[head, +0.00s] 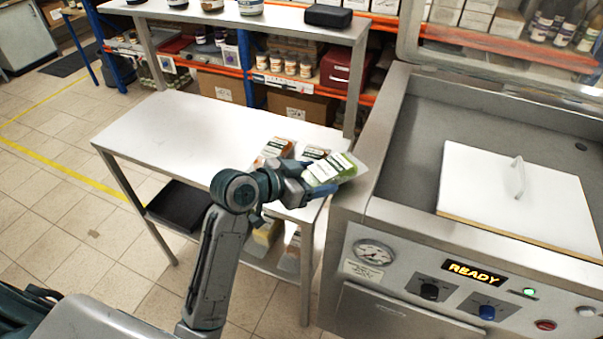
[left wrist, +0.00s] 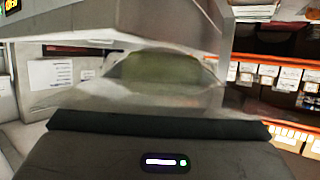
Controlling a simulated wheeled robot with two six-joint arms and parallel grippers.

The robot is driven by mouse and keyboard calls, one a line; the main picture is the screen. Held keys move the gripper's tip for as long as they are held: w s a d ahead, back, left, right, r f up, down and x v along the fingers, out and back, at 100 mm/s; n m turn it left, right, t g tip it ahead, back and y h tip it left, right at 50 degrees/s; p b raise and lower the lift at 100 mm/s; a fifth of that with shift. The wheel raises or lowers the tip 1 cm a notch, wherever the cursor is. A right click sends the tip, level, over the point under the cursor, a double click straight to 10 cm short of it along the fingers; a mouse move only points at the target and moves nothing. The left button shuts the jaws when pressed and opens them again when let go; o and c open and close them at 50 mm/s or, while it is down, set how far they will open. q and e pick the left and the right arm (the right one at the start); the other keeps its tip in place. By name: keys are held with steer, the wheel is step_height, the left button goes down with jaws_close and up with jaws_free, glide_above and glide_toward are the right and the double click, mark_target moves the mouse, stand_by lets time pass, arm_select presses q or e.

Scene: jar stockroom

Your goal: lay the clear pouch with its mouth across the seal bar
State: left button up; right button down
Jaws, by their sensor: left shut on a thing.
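My left gripper (head: 300,184) is shut on the clear pouch (head: 335,171), which has a green and white label or contents. The pouch is held tilted above the right end of the white table, beside the sealing machine's left wall. In the left wrist view the clear film and a green patch (left wrist: 160,70) show between the two fingers. The machine's chamber (head: 415,125) is open at the right, with a white plate (head: 510,190) with a handle lying in it. I cannot make out the seal bar for certain. My right gripper is not in view.
Other labelled pouches (head: 273,151) lie on the white table (head: 170,125), partly behind my gripper. More packs are on its lower shelf. The raised lid (head: 500,75) stands over the chamber's back. The front panel's display (head: 475,273) reads READY. The table's left part is clear.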

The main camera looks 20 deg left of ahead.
arm_select(q)
steer(key=d+m+g+h, duration=0.1)
steer(key=d+m+g, duration=0.1)
steer(key=d+r+m+g+h, duration=0.1)
steer(key=d+m+g+h, duration=0.1)
steer(key=d+m+g, duration=0.1)
steer(key=d+m+g+h, duration=0.2)
steer(key=m+g, duration=0.1)
steer(key=shift+s+d+r, duration=0.15)
steer(key=shift+d, duration=0.05)
steer(key=shift+s+d+r+m+g+h, duration=0.15)
steer(key=shift+d+m+g+h, duration=0.15)
steer(key=shift+d+m+g, duration=0.45)
steer(key=shift+a, duration=0.2)
